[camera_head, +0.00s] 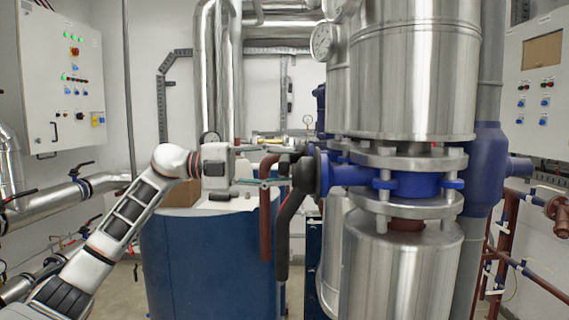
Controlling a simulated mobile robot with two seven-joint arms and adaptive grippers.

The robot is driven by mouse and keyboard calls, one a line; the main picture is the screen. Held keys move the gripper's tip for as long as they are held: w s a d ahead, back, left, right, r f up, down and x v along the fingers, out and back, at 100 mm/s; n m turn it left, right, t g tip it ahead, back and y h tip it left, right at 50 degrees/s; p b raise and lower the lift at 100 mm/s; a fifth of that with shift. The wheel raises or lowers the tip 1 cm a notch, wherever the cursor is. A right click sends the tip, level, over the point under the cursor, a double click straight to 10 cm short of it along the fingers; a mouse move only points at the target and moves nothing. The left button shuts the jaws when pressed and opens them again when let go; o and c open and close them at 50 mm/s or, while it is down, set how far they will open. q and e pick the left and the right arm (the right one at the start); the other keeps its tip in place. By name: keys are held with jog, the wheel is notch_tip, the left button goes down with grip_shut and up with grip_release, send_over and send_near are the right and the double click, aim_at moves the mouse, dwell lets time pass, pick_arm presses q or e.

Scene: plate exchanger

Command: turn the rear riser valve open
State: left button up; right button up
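A blue valve body (408,184) sits between steel flanges on the large front riser. Its blue stem points left to a black hub (308,174), and a dark lever (286,230) hangs down from there. A red-brown bar (265,215) hangs just left of that lever; I cannot tell whether it is a handle or a pipe. The rear riser (336,105) is mostly hidden behind the front one, and I cannot clearly make out its valve. My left gripper (280,167) points right with its fingers apart, at the top of the bar and lever. Contact is unclear. My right gripper is out of view.
A blue tank (205,255) stands behind my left arm. A control cabinet (62,75) hangs at left and another (538,85) at right. Steel pipes with valves (75,190) run along the left. Red-brown pipes (505,235) stand at right.

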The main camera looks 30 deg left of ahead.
pick_arm(q)
jog(key=shift+w+d, duration=0.2)
jog(key=shift+d, duration=0.25)
jog(key=shift+c, duration=0.4)
grip_shut()
jog(key=shift+f, duration=0.15)
